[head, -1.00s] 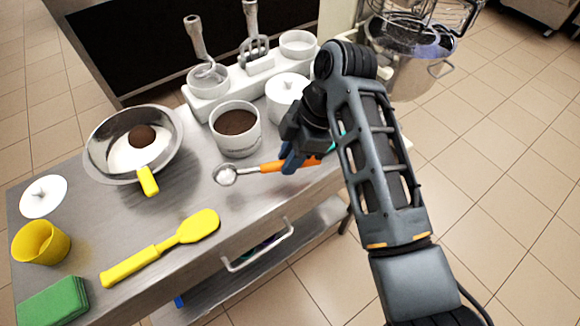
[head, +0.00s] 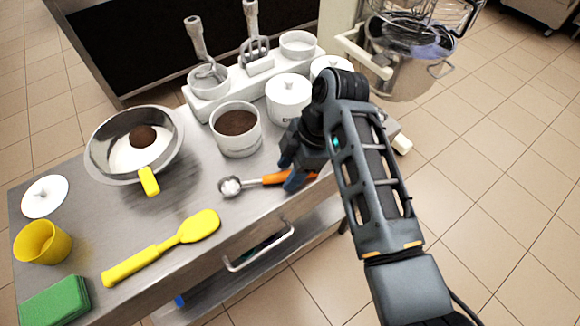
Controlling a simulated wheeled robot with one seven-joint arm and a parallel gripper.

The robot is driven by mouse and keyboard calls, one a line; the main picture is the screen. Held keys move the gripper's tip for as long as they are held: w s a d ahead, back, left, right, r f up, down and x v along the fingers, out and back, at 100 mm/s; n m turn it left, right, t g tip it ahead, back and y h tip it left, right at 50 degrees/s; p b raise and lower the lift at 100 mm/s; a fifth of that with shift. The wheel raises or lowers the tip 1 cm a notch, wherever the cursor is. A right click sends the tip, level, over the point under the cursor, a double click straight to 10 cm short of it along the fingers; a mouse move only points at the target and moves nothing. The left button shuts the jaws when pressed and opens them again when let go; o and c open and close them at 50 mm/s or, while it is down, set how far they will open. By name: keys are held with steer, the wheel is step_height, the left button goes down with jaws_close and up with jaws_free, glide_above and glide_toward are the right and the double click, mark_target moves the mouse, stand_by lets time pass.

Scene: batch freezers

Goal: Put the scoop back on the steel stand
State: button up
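The scoop (head: 231,186) has a small round metal bowl, which looks to hold something whitish, and an orange handle. My gripper (head: 293,180) is shut on the handle, with orange showing on both sides of its dark blue fingers. The scoop lies nearly level over the front right part of the steel stand (head: 200,195), a table-like unit with a bare metal top. I cannot tell whether the scoop touches the top. My arm hides the right end of the stand.
A tub of brown powder (head: 237,134) and a lidded white canister (head: 287,100) stand behind the scoop. A yellow spatula (head: 165,247) lies front left. A steel pan (head: 105,160) stands further left, and a large pot (head: 400,72) at back right.

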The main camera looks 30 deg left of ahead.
steer(key=shift+r, duration=0.1)
steer(key=v, duration=1.2)
steer(key=shift+b, duration=0.3)
steer(key=shift+s, duration=0.1)
